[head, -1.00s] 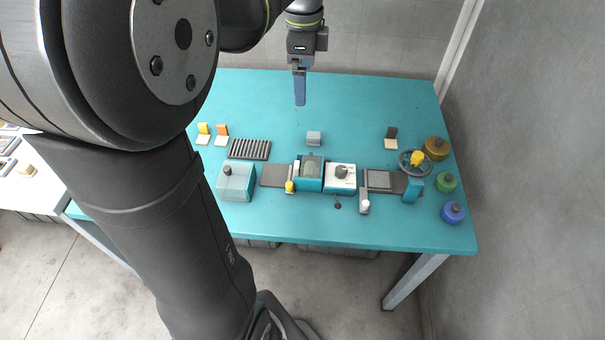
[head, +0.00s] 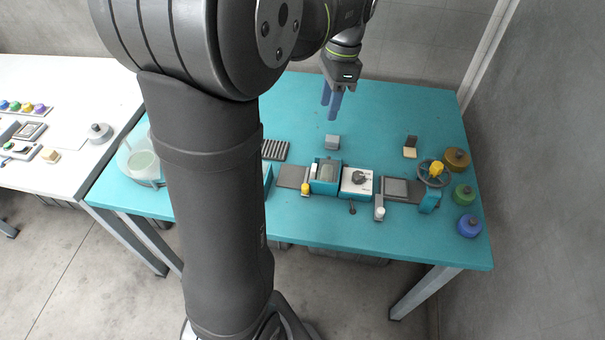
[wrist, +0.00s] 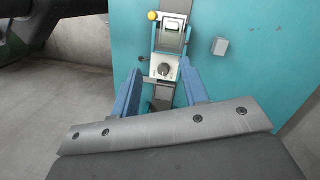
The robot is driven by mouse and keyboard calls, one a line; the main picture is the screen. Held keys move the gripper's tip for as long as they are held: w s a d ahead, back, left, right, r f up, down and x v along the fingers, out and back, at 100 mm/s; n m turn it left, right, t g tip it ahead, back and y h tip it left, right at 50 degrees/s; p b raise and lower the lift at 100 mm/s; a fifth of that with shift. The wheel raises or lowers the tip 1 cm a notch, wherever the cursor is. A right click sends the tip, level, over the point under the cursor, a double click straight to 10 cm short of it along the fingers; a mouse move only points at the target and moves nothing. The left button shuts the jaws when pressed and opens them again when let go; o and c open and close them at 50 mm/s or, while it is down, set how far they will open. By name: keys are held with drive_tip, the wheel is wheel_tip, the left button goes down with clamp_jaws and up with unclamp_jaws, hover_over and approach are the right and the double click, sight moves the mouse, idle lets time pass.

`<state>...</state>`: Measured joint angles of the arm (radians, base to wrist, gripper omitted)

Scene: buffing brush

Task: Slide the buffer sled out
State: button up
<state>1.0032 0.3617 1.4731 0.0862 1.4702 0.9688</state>
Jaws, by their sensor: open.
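On the teal table, a machine lies along a dark grey track (head: 293,177). It has a teal housing with a window (head: 325,178), a white block with a dark knob (head: 357,182), and a grey framed plate (head: 396,188). I cannot tell for sure which part is the buffer sled. My gripper (head: 331,103) is open and empty, above and behind the machine. In the wrist view its blue fingers (wrist: 161,68) stand apart, with the white block (wrist: 164,69) seen between their tips, farther below. The teal housing (wrist: 170,37) lies beyond it.
A yellow-knobbed lever (head: 305,189) and a white-knobbed lever (head: 380,210) stand at the machine's front. A handwheel (head: 434,173) is at its right end, near several coloured round pots (head: 464,195). A loose grey block (head: 332,142) sits behind. The back of the table is clear.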

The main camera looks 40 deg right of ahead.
sight(306, 186)
drive_tip(key=a+f+n, duration=0.1)
drive_tip(key=a+f, duration=0.1)
drive_tip(key=f, duration=0.6)
drive_tip(key=a+f+n+y, duration=0.1)
drive_tip(key=a+f+n, duration=0.1)
drive_tip(key=f, duration=0.5)
drive_tip(key=s+a+f+n+y, duration=0.1)
drive_tip(key=a+f, duration=0.1)
drive_tip(key=f, duration=0.6)
drive_tip(key=shift+a+f+n, duration=0.15)
drive_tip(key=shift+f+n, duration=0.15)
drive_tip(key=shift+n, duration=0.1)
clamp_jaws()
